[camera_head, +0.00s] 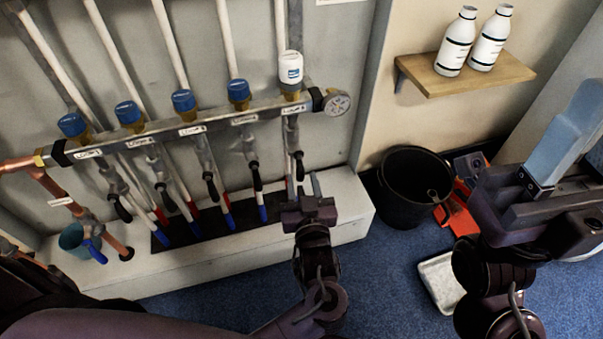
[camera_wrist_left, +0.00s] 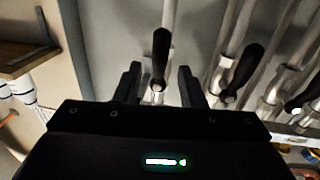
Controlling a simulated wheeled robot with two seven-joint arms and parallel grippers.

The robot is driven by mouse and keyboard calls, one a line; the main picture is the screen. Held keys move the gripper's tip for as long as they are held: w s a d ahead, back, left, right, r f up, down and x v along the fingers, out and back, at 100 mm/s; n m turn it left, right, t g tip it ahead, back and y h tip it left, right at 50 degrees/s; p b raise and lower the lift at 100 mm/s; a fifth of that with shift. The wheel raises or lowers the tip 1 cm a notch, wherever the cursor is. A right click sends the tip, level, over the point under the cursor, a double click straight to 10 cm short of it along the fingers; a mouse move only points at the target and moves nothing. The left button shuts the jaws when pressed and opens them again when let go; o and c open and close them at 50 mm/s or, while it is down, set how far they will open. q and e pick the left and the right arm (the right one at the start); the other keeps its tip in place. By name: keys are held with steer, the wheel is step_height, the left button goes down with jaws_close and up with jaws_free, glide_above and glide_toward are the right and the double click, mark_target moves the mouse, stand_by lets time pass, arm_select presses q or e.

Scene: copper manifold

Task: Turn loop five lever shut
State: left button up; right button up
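The loop five lever (camera_head: 299,165) is the rightmost black handle under the manifold, below the white-capped valve (camera_head: 290,70). It hangs down, roughly along its pipe. In the left wrist view this lever (camera_wrist_left: 161,55) stands along the pipe, between the fingers in the picture. My left gripper (camera_head: 304,187) is open, just below and in front of the lever. Its fingers also show in the left wrist view (camera_wrist_left: 159,88), apart on each side of the lever; contact cannot be told. My right arm is at the right edge; its finger state is unclear.
Several other black levers (camera_head: 257,177) hang to the left, the nearest close by. A white ledge (camera_head: 340,205) runs below the manifold. A black bucket (camera_head: 412,190), a red item (camera_head: 457,212) and a white tray (camera_head: 440,283) are on the floor. A shelf (camera_head: 470,78) holds two bottles.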

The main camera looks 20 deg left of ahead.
mark_target(300, 173)
arm_select(q)
steer(key=shift+b+x, duration=0.45)
steer(key=shift+x, duration=1.75)
jaws_close()
